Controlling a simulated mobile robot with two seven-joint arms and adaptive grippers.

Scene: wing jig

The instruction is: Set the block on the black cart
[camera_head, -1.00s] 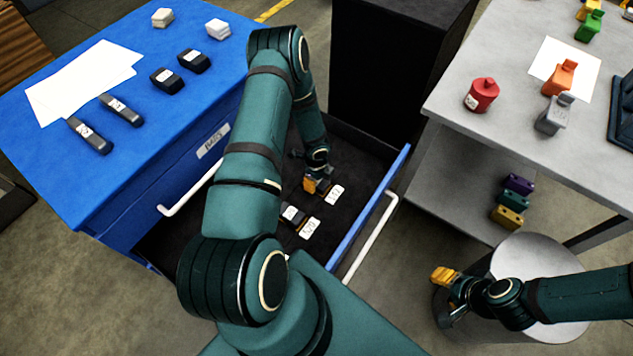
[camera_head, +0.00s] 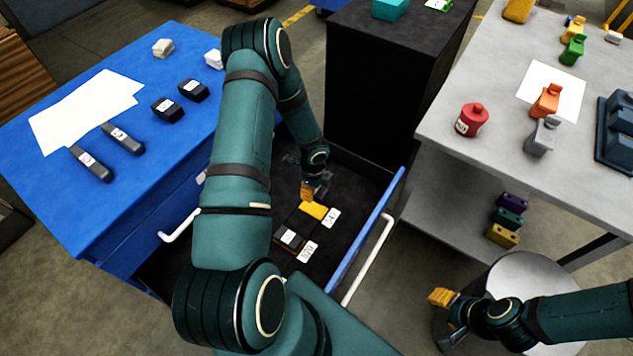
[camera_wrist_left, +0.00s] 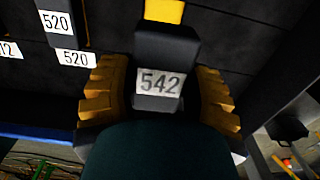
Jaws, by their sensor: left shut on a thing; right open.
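My left gripper (camera_head: 308,191) is over the open drawer and shut on a dark block. In the left wrist view, the block (camera_wrist_left: 165,48) with a white 542 label (camera_wrist_left: 160,83) sits between the two orange fingers (camera_wrist_left: 160,100). In the head view the held block is mostly hidden by the gripper. A yellow patch (camera_head: 314,210) shows on the drawer floor just below the gripper, beside a white tag (camera_head: 332,217). The black cart (camera_head: 385,90) stands behind the drawer. My right gripper (camera_head: 442,299) is open and empty at the lower right.
A teal block (camera_head: 390,9) and a green item on a white card (camera_head: 438,5) are on the cart top. Another dark block (camera_head: 290,238) lies in the drawer (camera_head: 360,165). A blue drawer front (camera_head: 366,230) rises at the right. A grey table (camera_head: 450,120) stands right.

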